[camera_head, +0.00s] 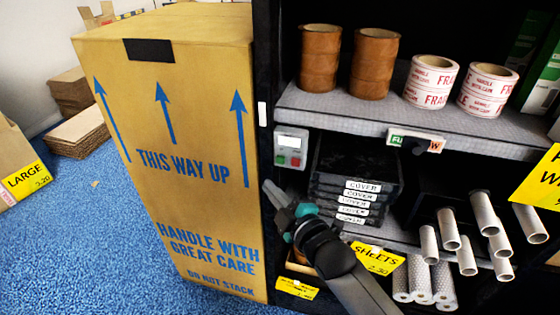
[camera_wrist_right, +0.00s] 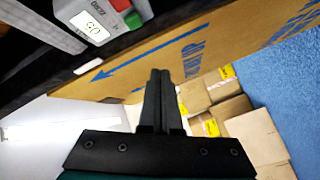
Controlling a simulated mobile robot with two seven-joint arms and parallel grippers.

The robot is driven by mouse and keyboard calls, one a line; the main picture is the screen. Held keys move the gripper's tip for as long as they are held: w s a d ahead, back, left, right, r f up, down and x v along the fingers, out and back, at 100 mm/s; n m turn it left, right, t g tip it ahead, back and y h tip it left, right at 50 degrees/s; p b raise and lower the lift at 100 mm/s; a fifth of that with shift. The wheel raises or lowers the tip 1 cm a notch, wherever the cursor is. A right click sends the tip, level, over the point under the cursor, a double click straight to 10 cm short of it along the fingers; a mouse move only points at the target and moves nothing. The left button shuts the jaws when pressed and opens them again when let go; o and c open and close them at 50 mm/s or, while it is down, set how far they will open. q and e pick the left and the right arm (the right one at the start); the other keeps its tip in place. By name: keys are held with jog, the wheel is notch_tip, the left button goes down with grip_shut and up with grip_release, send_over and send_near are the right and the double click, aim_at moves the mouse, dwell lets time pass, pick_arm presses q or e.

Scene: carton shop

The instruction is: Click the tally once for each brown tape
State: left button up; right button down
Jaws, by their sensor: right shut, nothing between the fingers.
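The tally (camera_head: 291,147) is a small grey box with a display, a red button and a green button, fixed at the left of the shelf unit below the upper shelf. It also shows at the top left of the right wrist view (camera_wrist_right: 98,22), where its digits are tilted and hard to read. Brown tape rolls stand on the upper shelf in a left stack (camera_head: 320,58) and a right stack (camera_head: 375,64). My right gripper (camera_head: 270,190) is shut and empty, below and left of the tally, apart from it. My left gripper is not in view.
A tall carton (camera_head: 180,130) stands close left of the shelf unit. White and red FRAGILE tape (camera_head: 431,82) sits right of the brown stacks. Black COVER trays (camera_head: 357,170) and white tubes (camera_head: 484,213) fill the space below. Blue floor (camera_head: 70,230) is open at left.

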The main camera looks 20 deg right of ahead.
aim_at(281, 160)
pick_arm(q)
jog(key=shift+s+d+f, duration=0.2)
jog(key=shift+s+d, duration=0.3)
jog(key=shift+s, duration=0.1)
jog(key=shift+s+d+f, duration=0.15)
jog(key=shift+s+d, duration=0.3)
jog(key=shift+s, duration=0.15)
pick_arm(e)
jog(key=s+n, duration=0.1)
jog(key=n, duration=0.4)
jog(key=s+a+n, duration=0.1)
jog(key=n, duration=1)
jog(key=shift+s+a+r+g+h, duration=0.3)
jog(key=shift+s+a+r, duration=0.05)
jog(key=shift+s, duration=0.05)
pick_arm(q)
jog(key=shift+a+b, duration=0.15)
jog(key=shift+b, duration=0.15)
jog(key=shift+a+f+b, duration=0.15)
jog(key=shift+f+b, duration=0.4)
pick_arm(e)
jog(key=w+d, duration=0.5)
jog(key=w, duration=0.2)
jog(key=shift+w, duration=0.15)
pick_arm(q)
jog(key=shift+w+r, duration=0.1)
pick_arm(e)
jog(key=shift+w+d, duration=0.1)
jog(key=shift+w, duration=0.05)
